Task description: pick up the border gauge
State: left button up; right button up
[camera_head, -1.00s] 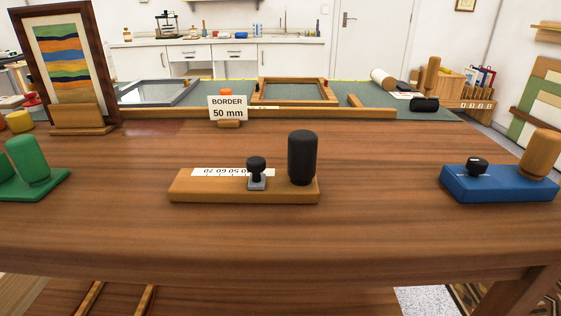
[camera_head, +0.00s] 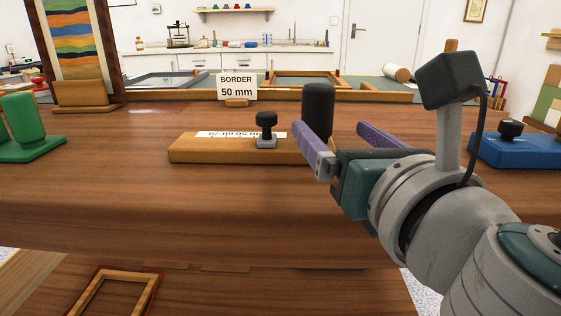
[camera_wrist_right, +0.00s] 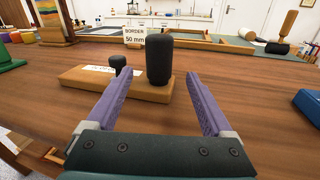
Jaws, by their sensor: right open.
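The border gauge (camera_head: 220,149) is a wooden block with a white number scale, a small black knob (camera_head: 266,128) on a grey slider and a tall black cylindrical handle (camera_head: 318,113) at its right end. It lies on the wooden table. My right gripper (camera_head: 345,131) is open and empty, its purple fingers pointing towards the handle. In the right wrist view the handle (camera_wrist_right: 159,62) stands upright beyond and between the open fingertips (camera_wrist_right: 160,83), apart from them. The fingers hide part of the gauge's right end. My left gripper is not in view.
A card reading "BORDER 50 mm" (camera_head: 237,88) stands behind the gauge. A green tool (camera_head: 22,128) is at the left and a blue block with a black knob (camera_head: 517,149) at the right. A framed striped print (camera_head: 75,48) stands back left. The table before the gauge is clear.

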aim_at(320, 121)
jog(key=shift+n, duration=0.5)
jog(key=b+x, duration=0.1)
jog(key=x, duration=0.3)
jog(key=shift+w+a, duration=0.25)
jog(key=b+x, duration=0.2)
jog(key=x, duration=0.3)
jog(key=shift+d, duration=0.15)
jog(key=shift+w, duration=0.3)
grip_shut()
jog(key=shift+r, duration=0.1)
